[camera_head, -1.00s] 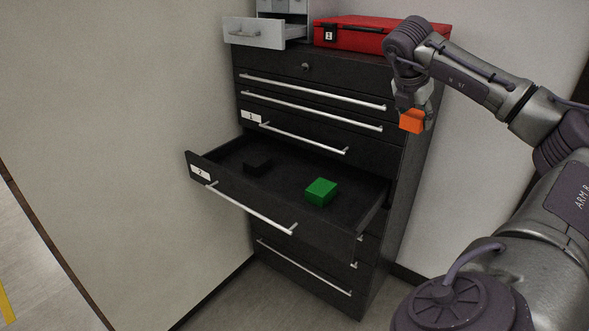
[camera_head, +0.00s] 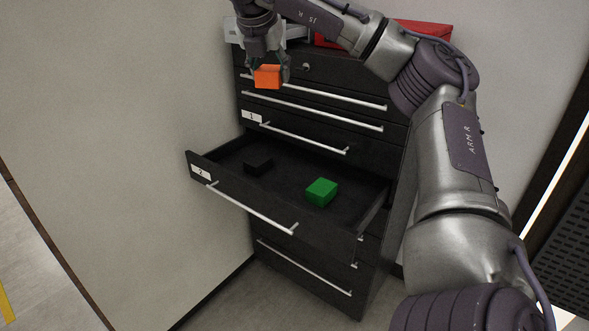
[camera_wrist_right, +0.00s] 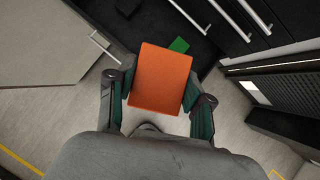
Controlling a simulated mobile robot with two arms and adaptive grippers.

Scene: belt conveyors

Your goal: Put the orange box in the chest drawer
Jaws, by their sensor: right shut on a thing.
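The orange box (camera_head: 268,77) is held between the fingers of my right gripper (camera_head: 267,72), in front of the top drawers of the dark chest (camera_head: 330,75). In the right wrist view the orange box (camera_wrist_right: 160,80) fills the space between both fingers. The chest drawer labelled 2 (camera_head: 250,205) is pulled open below and holds a green box (camera_head: 321,191) at the right and a black box (camera_head: 258,164) toward the back left. The gripper is above the open drawer, apart from it. My left gripper is not in view.
A red case (camera_head: 425,29) and a small grey cabinet (camera_head: 296,33) stand on top of the chest, partly hidden by my right arm. A wall (camera_head: 100,120) borders the chest on the left. The middle of the open drawer floor is bare.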

